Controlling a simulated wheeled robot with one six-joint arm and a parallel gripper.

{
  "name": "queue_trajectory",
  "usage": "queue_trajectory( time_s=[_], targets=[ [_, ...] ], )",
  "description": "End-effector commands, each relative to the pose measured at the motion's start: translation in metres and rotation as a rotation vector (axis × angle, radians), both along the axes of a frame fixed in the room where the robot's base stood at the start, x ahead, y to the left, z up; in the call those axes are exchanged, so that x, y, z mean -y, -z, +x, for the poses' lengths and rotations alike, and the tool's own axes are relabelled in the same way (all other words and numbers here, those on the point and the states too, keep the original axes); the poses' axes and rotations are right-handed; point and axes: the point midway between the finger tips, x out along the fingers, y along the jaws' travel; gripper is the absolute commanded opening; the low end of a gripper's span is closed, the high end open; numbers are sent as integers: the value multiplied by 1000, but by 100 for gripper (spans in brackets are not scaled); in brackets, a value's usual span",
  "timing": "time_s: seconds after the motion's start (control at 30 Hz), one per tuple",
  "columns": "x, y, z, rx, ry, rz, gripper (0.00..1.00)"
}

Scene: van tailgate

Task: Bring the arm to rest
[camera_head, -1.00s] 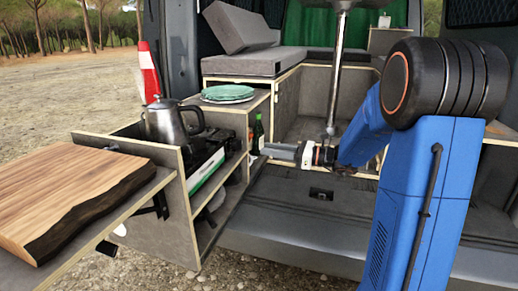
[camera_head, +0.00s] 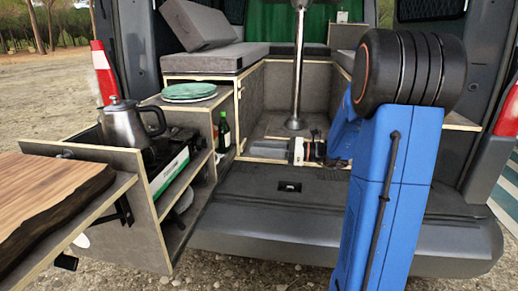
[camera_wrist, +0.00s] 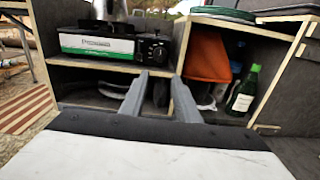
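My gripper (camera_head: 297,151) is in front of the van's rear opening in the head view, low beside the foot of the metal post. In the wrist view my gripper (camera_wrist: 159,77) shows two grey fingers standing apart, with a gap between them and nothing held. The fingers point toward the kitchen unit's open shelves and look clear of them. My blue arm is bent, with its elbow high at the right of the head view.
The pull-out kitchen unit (camera_head: 138,200) at left carries a kettle (camera_head: 124,122) and stove (camera_head: 170,168). Green plates (camera_head: 189,91) lie on the cabinet. A green bottle (camera_head: 224,132) stands on a shelf. A wooden board (camera_head: 45,195) is at lower left. The metal post (camera_head: 298,75) stands near my gripper.

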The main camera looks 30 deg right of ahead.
Motion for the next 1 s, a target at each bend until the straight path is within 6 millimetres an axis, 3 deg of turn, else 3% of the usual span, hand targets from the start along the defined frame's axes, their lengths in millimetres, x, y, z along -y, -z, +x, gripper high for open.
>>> queue_trajectory(
  time_s=[0.27,0.43,0.7,0.83,1.0],
  targets=[
    [-3,0,-2,1,-6,-8,29],
    [-38,2,-24,21,-83,-126,29],
    [-119,24,-105,126,-336,-515,29],
    [-141,39,-147,201,-463,-709,29],
    [-155,58,-199,320,-630,-958,29]
  ],
)
